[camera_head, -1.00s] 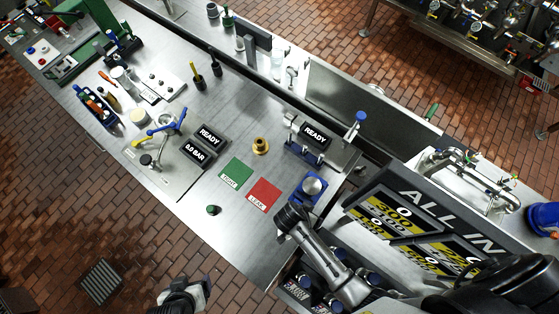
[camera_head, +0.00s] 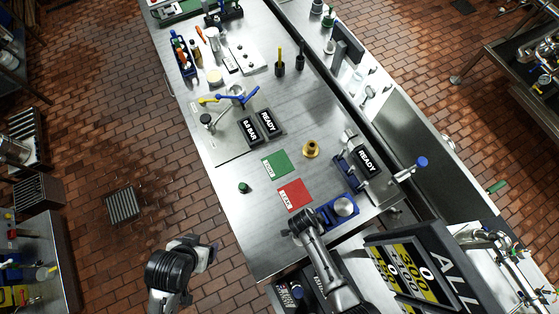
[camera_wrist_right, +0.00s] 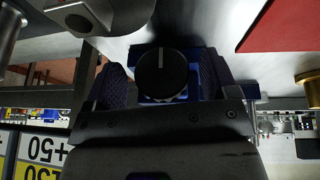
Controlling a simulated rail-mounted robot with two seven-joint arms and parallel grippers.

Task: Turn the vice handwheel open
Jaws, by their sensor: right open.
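The vice (camera_head: 338,210) is a blue block with a round silver top near the bench's front right end in the head view. My right gripper (camera_head: 298,222) is beside it, on its left side. In the right wrist view a round black handwheel (camera_wrist_right: 162,73) with a white line stands in front of blue parts. My open right gripper (camera_wrist_right: 160,82) has one finger on each side of it; I cannot tell whether they touch it. In the head view the handwheel is hidden by the gripper. My left gripper (camera_head: 203,252) is off the bench over the brick floor, its fingers unclear.
A red LEAK card (camera_head: 295,194) and a green card (camera_head: 275,163) lie beside the vice. A brass fitting (camera_head: 311,148) stands behind them. A READY fixture (camera_head: 357,168) with a blue-knobbed lever (camera_head: 421,162) is close behind the vice. A scoreboard (camera_head: 415,265) stands at lower right.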

